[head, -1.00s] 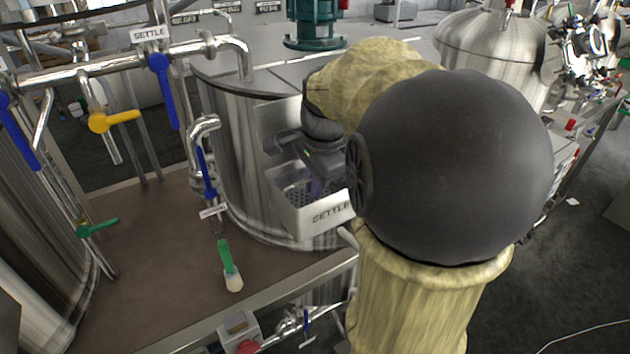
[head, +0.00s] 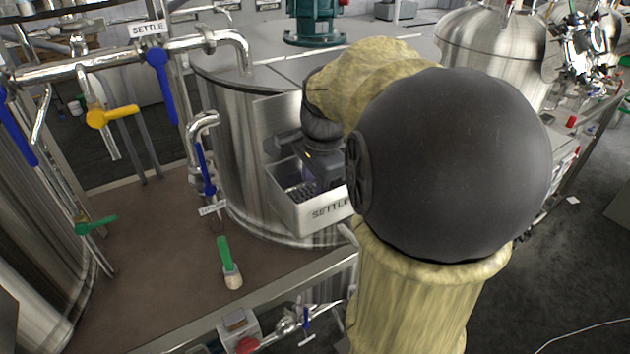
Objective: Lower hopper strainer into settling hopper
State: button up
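The settling hopper (head: 308,215) is an open metal box labelled SETTLE, fixed to the front of the large steel tank. My gripper (head: 318,180) is at the hopper's mouth, pointing down, mostly hidden behind my own arm. A dark, perforated-looking surface, which may be the hopper strainer (head: 298,192), shows inside the hopper beside the gripper. I cannot tell whether the strainer rests on the hopper floor or hangs from the fingers. The fingertips are hidden, so their opening does not show.
The steel tank (head: 235,130) stands behind the hopper. Pipes with a yellow valve handle (head: 112,116) and blue handles (head: 160,85) are to the left. A green-handled brush (head: 229,265) lies on the brown deck (head: 150,240), which is mostly clear.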

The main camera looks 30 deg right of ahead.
jog(key=shift+r, duration=0.1)
jog(key=s+r+b, duration=0.1)
jog(key=s+r, duration=0.2)
jog(key=r, duration=1.4)
jog(key=shift+s, duration=0.2)
notch_tip(320, 180, up, 10)
jog(key=p, duration=1)
jog(key=shift+f, duration=0.1)
dwell(0.7)
